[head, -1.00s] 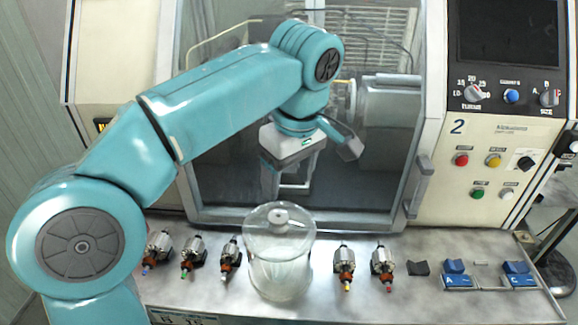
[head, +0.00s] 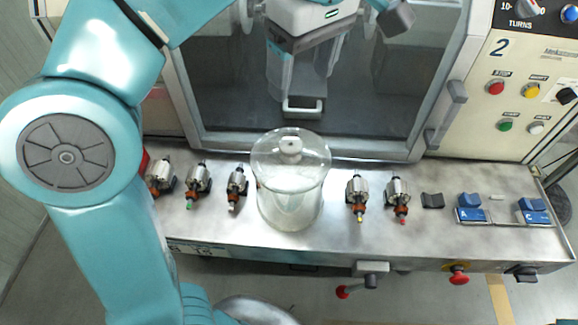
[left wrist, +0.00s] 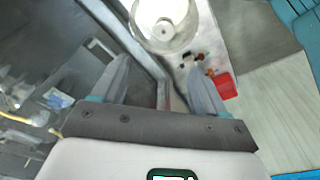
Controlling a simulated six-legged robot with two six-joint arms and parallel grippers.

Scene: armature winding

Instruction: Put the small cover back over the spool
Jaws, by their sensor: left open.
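A clear, round, jar-like cover (head: 268,190) with a small pale knob on top stands upright on the steel ledge, between the small armatures. Its inside looks cloudy, and I cannot make out a spool in it. The cover also shows at the top of the left wrist view (left wrist: 165,22), beyond the fingertips. My left gripper (head: 302,92) is open and empty, in front of the machine's window, behind and above the cover and apart from it. In the left wrist view its two fingers (left wrist: 158,66) are spread wide. My right gripper is not in view.
Several armatures stand on the steel ledge (head: 330,240), left of the cover, with two (head: 357,197) (head: 398,200) to its right. Blue blocks (head: 470,208) (head: 533,211) sit further right. The window frame (head: 330,147) borders the ledge behind. A red block (left wrist: 225,87) shows in the left wrist view.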

